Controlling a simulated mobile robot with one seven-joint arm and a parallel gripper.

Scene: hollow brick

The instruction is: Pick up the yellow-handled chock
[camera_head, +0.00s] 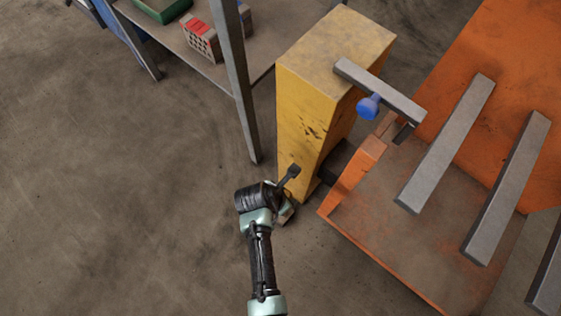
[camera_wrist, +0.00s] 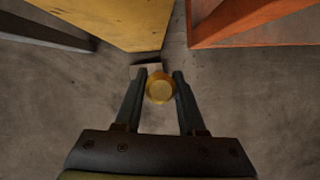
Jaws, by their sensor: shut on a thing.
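In the wrist view, the yellow handle (camera_wrist: 160,87) of the chock shows end-on as a round knob between the two dark fingers of my gripper (camera_wrist: 160,88). The fingers are shut on it from both sides. A grey-brown block (camera_wrist: 147,68), apparently the chock's body, shows just beyond the handle, partly hidden by it and the fingers. In the head view, my gripper (camera_head: 287,187) is low by the foot of the yellow block, and a small part of a pale block (camera_head: 287,213) shows beside it. The handle is hidden there.
A tall yellow block (camera_head: 307,105) stands right beside my gripper. A metal shelf leg (camera_head: 241,100) stands at the upper left. The floor at left is clear.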

